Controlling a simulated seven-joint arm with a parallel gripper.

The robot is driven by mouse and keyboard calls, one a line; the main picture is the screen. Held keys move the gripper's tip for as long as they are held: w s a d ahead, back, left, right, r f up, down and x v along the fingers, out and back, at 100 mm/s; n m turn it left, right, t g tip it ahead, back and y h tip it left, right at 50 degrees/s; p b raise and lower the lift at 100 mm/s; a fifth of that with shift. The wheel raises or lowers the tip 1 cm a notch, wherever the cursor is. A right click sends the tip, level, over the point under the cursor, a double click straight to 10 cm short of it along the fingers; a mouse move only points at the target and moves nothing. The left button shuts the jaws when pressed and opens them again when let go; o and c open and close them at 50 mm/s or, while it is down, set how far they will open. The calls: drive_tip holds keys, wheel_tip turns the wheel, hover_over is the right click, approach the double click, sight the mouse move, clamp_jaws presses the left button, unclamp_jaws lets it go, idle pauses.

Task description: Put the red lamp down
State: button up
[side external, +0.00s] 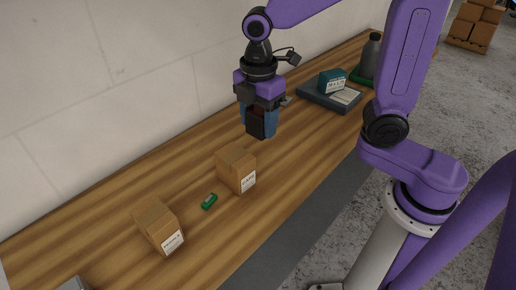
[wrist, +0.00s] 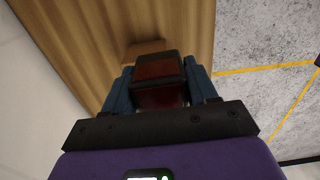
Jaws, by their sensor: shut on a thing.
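My gripper (side external: 261,124) hangs above the wooden bench, pointing down, with its blue fingers shut on a dark red block-like thing, the red lamp (side external: 256,126). In the wrist view the red lamp (wrist: 160,72) sits between the two blue fingers of my gripper (wrist: 162,92), with a dark band across it. The lamp appears held clear of the bench, above and a little behind a cardboard box (side external: 236,169). Much of the lamp is hidden by the fingers.
The wooden bench (side external: 110,199) also bears a second cardboard box (side external: 158,227) and a small green thing (side external: 209,201) between the boxes. At the far end are a dark tray (side external: 318,96) with a teal box (side external: 332,80), and a grey bottle (side external: 371,55). A wall runs behind the bench.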

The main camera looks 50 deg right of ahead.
drive_tip(key=s+d+f, duration=0.1)
drive_tip(key=s+d, duration=0.5)
drive_tip(key=d, duration=0.3)
hover_over(260, 149)
drive_tip(key=f, duration=0.9)
drive_tip(key=shift+s+f, duration=0.25)
drive_tip(key=shift+f, duration=0.05)
drive_tip(key=shift+w+f, duration=0.25)
drive_tip(key=shift+f, duration=1.65)
drive_tip(key=shift+f, duration=0.15)
drive_tip(key=o, duration=1.1)
